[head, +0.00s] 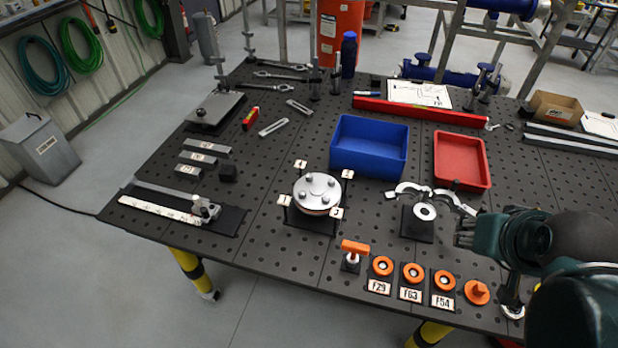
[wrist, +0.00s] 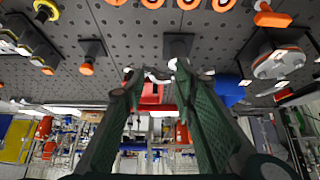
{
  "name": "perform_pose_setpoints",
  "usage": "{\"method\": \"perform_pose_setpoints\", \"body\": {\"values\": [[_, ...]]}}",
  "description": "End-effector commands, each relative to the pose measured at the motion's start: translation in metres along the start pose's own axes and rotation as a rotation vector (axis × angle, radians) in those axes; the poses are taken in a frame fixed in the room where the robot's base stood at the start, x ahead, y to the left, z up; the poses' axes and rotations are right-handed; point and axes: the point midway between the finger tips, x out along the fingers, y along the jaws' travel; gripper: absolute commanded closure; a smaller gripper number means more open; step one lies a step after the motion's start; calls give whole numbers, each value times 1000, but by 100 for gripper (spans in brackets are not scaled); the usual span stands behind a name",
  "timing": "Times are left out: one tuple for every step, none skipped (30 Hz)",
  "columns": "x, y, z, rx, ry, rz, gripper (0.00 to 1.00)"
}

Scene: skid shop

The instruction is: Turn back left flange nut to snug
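The round metal flange (head: 317,204) stands on a dark base left of the table's middle, with several silver nuts on its top and small numbered tags around it. The back left flange nut (head: 309,181) is small here; how tight it is cannot be told. The flange also shows at the right of the wrist view (wrist: 279,64), where the picture is upside down. My gripper (head: 463,232) is at the right of the head view, well apart from the flange. In the wrist view its two green fingers (wrist: 154,75) are spread, with nothing held between them.
A T-handled orange tool (head: 355,248) stands before the flange. Orange rings (head: 413,272) on labelled plates lie along the front edge. A clamp on a stand (head: 424,211) is beside my gripper. A blue bin (head: 370,158) and a red tray (head: 476,161) stand behind.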

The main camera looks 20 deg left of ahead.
Motion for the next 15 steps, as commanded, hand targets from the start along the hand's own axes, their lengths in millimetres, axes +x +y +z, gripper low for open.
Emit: {"method": "perform_pose_setpoints", "body": {"values": [[0,0,0,0,0,0,72],[0,0,0,0,0,0,72],[0,0,0,0,0,0,72],[0,-1,-1,-1,-1,-1,72],[0,-1,-1,-2,-2,-1,72],[0,-2,-2,-3,-4,-2,72],[0,-2,-3,-4,-5,-4,72],[0,-3,-5,-6,-7,-5,72],[0,-5,-7,-8,-11,-7,72],[0,-6,-9,-11,-14,-9,72],[0,-8,-12,-13,-17,-11,72],[0,-10,-14,-17,-23,-14,72],[0,-12,-17,-20,-28,-17,72],[0,-14,-20,-24,-34,-19,72],[0,-18,-24,-29,-41,-24,72]]}}
